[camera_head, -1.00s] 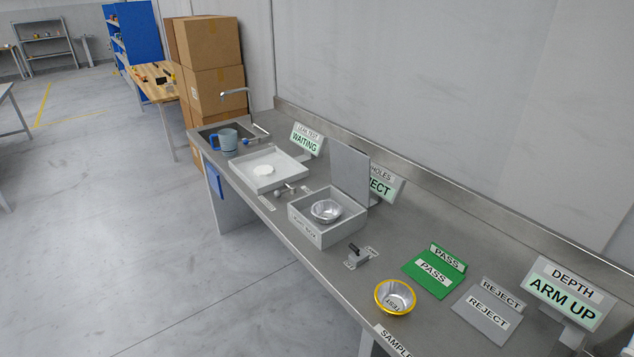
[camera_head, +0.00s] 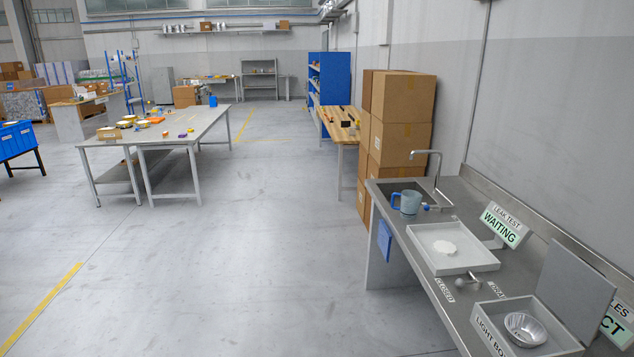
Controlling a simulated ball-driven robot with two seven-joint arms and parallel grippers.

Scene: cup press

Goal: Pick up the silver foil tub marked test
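A silver foil tub (camera_head: 526,329) sits in the open light box (camera_head: 490,318) at the lower right. No marking on this tub can be read. The foil tub marked test, seen in the earlier frame in a yellow ring near the bench front, is out of view now. Neither of my grippers is in view.
A grey table (camera_head: 185,135) is at left. The floor between is clear.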

